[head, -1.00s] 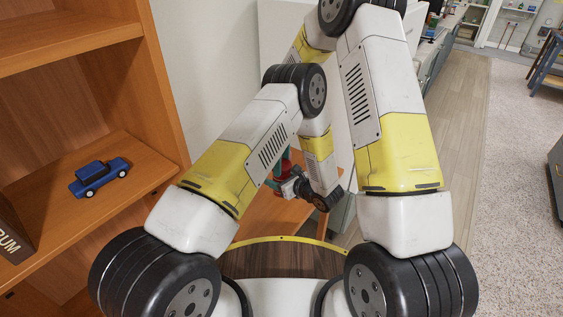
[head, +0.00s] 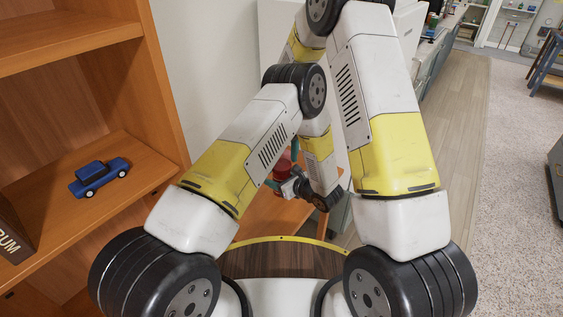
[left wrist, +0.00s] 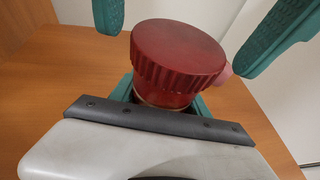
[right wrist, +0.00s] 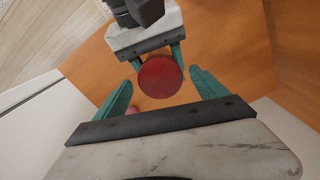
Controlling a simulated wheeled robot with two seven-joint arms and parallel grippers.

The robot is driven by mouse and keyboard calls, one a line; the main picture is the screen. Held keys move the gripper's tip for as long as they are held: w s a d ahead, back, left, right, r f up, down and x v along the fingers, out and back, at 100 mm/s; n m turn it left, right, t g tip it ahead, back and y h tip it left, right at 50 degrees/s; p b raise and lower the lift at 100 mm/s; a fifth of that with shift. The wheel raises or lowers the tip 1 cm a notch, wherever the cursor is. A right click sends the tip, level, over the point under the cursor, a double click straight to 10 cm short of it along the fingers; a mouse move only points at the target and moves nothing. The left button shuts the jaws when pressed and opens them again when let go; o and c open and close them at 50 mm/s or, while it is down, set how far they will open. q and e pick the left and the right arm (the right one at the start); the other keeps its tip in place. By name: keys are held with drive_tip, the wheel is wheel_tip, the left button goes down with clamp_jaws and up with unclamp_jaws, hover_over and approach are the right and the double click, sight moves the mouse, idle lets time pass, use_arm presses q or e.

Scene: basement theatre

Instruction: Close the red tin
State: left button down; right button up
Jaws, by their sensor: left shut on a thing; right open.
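The red tin (left wrist: 178,55) has a round lid with a ridged side, and a thin gold-brown rim shows under it in the left wrist view. It stands over the wooden surface, and its lower body is mostly hidden. My left gripper (right wrist: 158,62) is shut on the tin below the lid. My right gripper (right wrist: 160,82) is open, with a green finger apart from the lid on each side. In the head view the tin (head: 284,163) is partly hidden behind my left arm. How firmly the lid sits cannot be told.
A small pinkish thing (left wrist: 225,75) shows beside the tin, partly hidden. A pale wall stands close by. A blue toy car (head: 99,177) sits on the wooden shelf (head: 150,160) at the left.

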wheel_tip(320, 180, up, 4)
drive_tip(key=shift+f, duration=0.1)
drive_tip(key=shift+c, duration=0.4)
wheel_tip(320, 180, up, 4)
drive_tip(key=n, duration=0.3)
drive_tip(key=shift+f+n, duration=0.2)
drive_tip(key=shift+n, duration=0.2)
drive_tip(key=shift+f, duration=0.15)
drive_tip(key=shift+f, duration=3.9)
